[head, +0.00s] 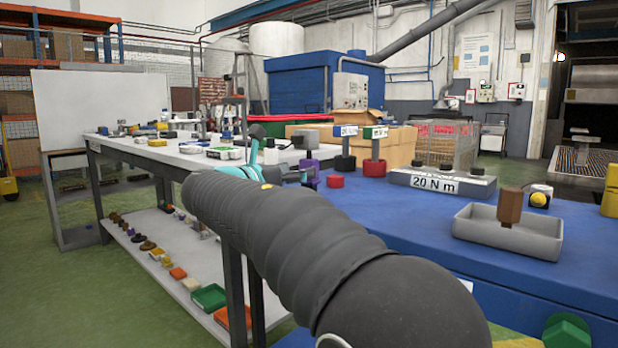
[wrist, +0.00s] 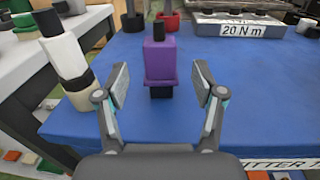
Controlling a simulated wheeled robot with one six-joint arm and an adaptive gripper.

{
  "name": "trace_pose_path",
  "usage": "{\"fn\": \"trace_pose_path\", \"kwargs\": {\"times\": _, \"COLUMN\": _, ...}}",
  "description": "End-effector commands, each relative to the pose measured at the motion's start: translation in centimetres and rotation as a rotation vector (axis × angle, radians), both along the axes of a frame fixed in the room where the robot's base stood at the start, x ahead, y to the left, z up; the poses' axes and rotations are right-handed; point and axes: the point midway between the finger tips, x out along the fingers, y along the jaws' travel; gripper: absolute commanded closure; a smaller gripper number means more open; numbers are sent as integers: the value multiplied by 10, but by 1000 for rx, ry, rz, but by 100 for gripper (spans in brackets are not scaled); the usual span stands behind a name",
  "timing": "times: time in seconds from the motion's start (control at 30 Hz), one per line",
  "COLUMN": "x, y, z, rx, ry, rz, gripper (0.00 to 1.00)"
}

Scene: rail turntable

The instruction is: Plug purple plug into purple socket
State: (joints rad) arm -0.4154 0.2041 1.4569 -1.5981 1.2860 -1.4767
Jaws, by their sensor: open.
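The purple plug (wrist: 160,60) stands upright on the blue bench top in the wrist view, with a black part on top and a black foot below its flange. My gripper (wrist: 159,80) is open, its fingers apart on either side of the plug in the picture. I see no finger touching it; how far it reaches around the plug is hard to tell. In the head view my arm hides much of this area; a bit of purple (head: 312,184) shows beside my gripper (head: 290,171). I cannot make out a purple socket in either view.
A grey "20 N m" fixture (wrist: 238,25) and a red cylinder (wrist: 168,20) lie behind the plug. A grey tray (head: 480,232) is at right.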

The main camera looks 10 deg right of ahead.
Motion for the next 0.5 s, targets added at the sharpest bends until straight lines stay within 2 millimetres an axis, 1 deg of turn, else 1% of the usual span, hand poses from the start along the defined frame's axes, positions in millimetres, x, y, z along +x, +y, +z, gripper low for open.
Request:
{"fn": "trace_pose_path", "kwargs": {"times": 0.17, "x": 8, "y": -10, "z": -2, "rx": -1, "ry": 1, "rz": -3, "gripper": 31}}
{"fn": "trace_pose_path", "kwargs": {"times": 0.4, "x": 29, "y": -36, "z": -3, "rx": 1, "ry": 1, "rz": -4, "gripper": 31}}
{"fn": "trace_pose_path", "kwargs": {"times": 0.5, "x": 34, "y": -40, "z": -2, "rx": 1, "ry": 0, "rz": -1, "gripper": 31}}
